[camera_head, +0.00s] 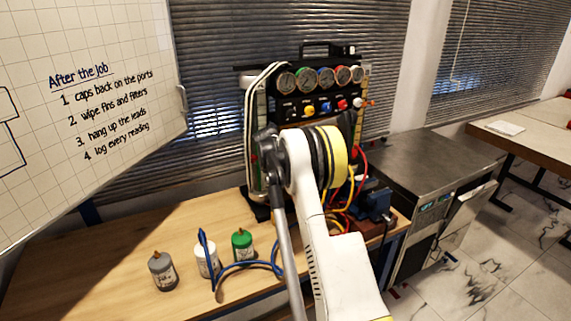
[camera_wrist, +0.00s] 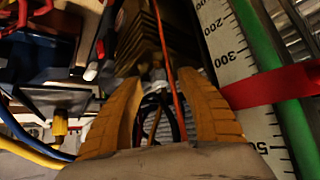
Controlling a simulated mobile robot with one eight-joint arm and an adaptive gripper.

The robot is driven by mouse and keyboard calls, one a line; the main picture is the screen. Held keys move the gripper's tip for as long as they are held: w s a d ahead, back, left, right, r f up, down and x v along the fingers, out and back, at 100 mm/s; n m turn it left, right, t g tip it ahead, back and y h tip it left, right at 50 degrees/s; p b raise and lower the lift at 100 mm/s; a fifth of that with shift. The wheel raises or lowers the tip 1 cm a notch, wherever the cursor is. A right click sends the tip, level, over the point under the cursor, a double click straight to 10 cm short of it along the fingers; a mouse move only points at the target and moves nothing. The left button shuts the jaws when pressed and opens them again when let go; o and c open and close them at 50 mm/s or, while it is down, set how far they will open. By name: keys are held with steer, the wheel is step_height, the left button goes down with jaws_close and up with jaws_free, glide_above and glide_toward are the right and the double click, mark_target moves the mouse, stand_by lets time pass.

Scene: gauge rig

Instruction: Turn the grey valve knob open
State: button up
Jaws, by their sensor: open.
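In the head view a gauge rig (camera_head: 320,90) stands at the back of the wooden bench. A row of coloured knobs sits below its gauges; a pale grey knob (camera_head: 357,103) is at the right end and appears to be the grey valve knob. My gripper is hidden behind my arm in the head view. In the wrist view my gripper (camera_wrist: 158,78) is open, with two orange-yellow fingers apart. Hoses and a small pale fitting show beyond the gap, and I see no grip on anything. I cannot identify the grey knob in the wrist view.
A scale strip (camera_wrist: 235,60), a green tube (camera_wrist: 262,60) and a red strap (camera_wrist: 270,87) lie right of the fingers. A blue block (camera_wrist: 40,60) and cables are at left. On the bench stand grey (camera_head: 162,271), white (camera_head: 206,260) and green (camera_head: 242,246) containers.

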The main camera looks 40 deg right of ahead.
steer(key=shift+w+d+f, duration=0.15)
steer(key=shift+d+f, duration=0.05)
steer(key=shift+f, duration=0.05)
jaws_close()
